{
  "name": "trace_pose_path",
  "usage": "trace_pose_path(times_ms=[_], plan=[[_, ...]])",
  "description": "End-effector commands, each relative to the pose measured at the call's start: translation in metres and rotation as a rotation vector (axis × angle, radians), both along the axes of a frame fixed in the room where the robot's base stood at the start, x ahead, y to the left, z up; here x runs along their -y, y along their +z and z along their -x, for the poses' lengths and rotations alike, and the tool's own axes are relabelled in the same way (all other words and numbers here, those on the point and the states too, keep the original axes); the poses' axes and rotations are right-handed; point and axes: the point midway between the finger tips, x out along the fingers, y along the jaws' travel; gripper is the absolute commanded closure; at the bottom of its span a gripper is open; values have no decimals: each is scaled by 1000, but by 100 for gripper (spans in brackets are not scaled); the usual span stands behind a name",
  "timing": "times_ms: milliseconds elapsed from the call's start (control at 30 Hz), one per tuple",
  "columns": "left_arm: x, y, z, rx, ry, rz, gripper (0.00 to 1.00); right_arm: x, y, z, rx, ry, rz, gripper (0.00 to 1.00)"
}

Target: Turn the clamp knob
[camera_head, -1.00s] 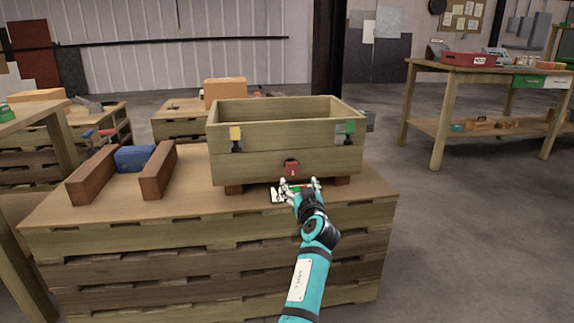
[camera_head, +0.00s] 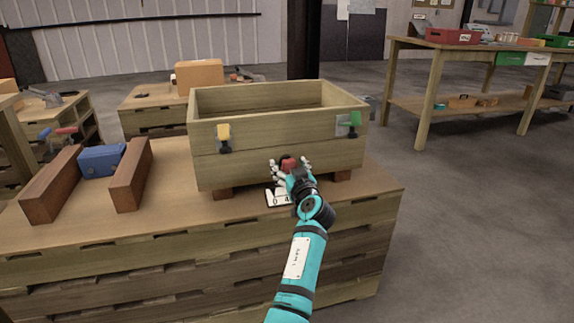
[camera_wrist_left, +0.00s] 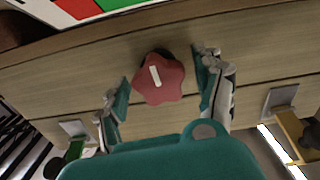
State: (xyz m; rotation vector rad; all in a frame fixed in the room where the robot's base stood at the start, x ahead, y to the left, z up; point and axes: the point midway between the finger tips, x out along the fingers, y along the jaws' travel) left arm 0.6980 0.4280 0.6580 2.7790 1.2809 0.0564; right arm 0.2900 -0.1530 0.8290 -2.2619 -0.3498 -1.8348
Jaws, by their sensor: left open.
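The red clamp knob (camera_wrist_left: 158,77) is a lobed knob with a white bar mark, on the front face of the wooden box (camera_head: 235,172). In the head view the knob (camera_head: 288,163) is partly covered by my left gripper (camera_head: 290,170). In the left wrist view my left gripper (camera_wrist_left: 163,85) is open, with one finger on each side of the knob. Visible gaps lie between the fingers and the knob there. My right gripper is not in view.
A yellow clamp (camera_head: 224,138) and a green clamp (camera_head: 350,124) are on the box front. A marked card (camera_head: 278,198) lies below the box. Two brown blocks (camera_head: 130,176) flank a blue object (camera_head: 101,160) at left.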

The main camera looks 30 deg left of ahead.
Motion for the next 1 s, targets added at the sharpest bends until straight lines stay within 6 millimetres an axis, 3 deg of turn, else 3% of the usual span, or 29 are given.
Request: trace_pose_path(times_ms=[133, 533, 1000], plan=[[0, 0, 0, 0, 0, 0, 34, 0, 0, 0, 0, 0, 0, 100], [0, 0, 0, 0, 0, 0, 86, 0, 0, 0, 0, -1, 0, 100], [-1, 1, 0, -85, 0, -74, 88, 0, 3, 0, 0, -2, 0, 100]])
